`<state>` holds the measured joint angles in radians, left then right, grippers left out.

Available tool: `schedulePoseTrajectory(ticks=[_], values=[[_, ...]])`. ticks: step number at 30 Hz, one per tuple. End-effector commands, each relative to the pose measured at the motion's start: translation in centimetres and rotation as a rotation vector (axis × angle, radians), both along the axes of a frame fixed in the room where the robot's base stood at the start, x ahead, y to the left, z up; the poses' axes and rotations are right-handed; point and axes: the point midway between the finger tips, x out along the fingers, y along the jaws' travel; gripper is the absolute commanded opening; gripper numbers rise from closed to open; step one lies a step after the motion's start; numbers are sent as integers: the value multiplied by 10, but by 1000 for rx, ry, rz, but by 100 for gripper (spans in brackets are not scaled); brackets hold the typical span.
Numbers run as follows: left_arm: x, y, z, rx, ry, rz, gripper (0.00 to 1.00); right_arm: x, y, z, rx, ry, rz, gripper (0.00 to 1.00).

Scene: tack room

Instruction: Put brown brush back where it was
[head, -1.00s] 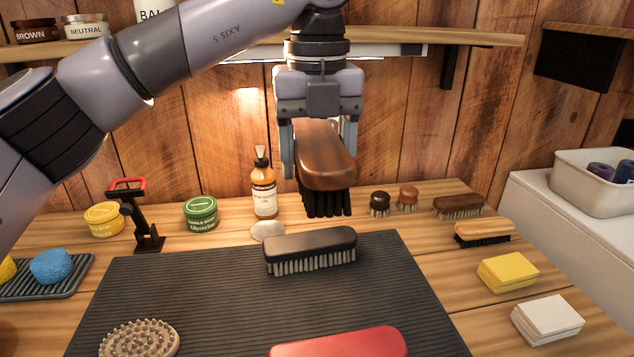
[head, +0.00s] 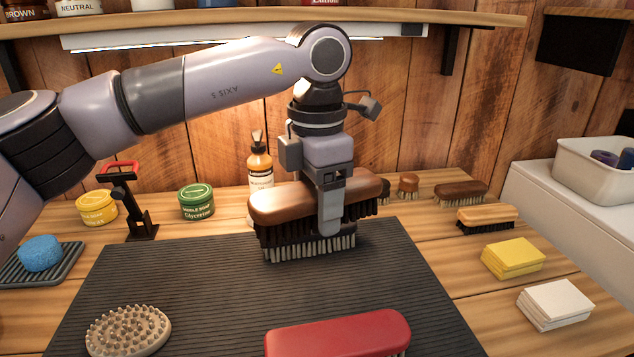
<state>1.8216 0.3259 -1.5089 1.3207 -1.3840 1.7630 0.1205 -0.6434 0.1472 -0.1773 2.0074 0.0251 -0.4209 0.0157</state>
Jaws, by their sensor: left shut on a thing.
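The brown brush (head: 285,203), with a glossy wooden back and dark bristles, is held in my left gripper (head: 331,215). The gripper points down and is shut across the brush's middle, with one finger showing on its near side. The brush is roughly level, bristles down, long side running left to right. It overlaps a black-backed brush with pale bristles (head: 312,248) near the back of the dark ribbed mat (head: 220,290). It hides most of that brush's back; I cannot tell whether they touch. My right gripper is not in view.
A bottle (head: 260,165) stands close behind the held brush. Small round brushes, a darker brown brush (head: 460,190) and a tan brush (head: 486,218) lie to the right. A red-backed brush (head: 338,334) and a round curry brush (head: 128,330) lie in front.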

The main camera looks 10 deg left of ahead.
Motion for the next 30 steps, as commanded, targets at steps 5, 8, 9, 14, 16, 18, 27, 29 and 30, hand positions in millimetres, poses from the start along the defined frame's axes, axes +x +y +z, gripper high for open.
schedulePoseTrajectory(ticks=[5,8,9,14,16,18,27,29,30], values=[[-1,1,-27,0,4,-262,23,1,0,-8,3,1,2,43],[-2,1,-39,1,7,-396,23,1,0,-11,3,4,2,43],[-3,1,-43,0,7,-446,23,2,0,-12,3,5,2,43],[-4,1,-55,0,10,-592,23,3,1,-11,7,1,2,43],[-4,1,-58,-1,11,-631,23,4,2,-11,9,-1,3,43],[-5,1,-60,-1,11,-656,23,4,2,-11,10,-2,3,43],[-5,1,-75,-1,11,-670,23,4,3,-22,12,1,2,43],[-5,1,-80,-1,11,-670,23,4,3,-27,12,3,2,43],[-5,1,-85,-1,11,-669,23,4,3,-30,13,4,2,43]])
